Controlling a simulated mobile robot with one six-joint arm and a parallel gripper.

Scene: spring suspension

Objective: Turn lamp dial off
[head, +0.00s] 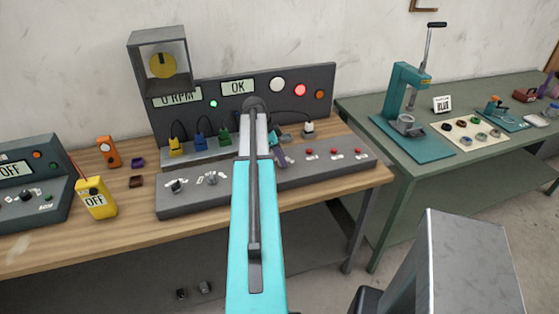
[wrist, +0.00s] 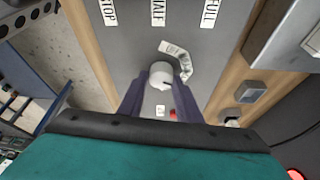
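A round pale dial (wrist: 160,75) with a pointer mark stands on the grey panel in the wrist view. A curved label beside it is too blurred to read surely. My gripper (wrist: 161,88) has its two purple fingers on either side of this dial, spread about as wide as the dial; whether they touch it I cannot tell. In the head view my gripper (head: 280,155) is low over the middle of the sloped grey console (head: 235,197), and my arm hides this part, including the dial between the fingers.
Two more dials (head: 212,178) sit to the left on the console, and several red buttons (head: 335,153) to the right. An upright panel (head: 262,90) with an OK display stands behind. A green table (head: 440,165) holds a press.

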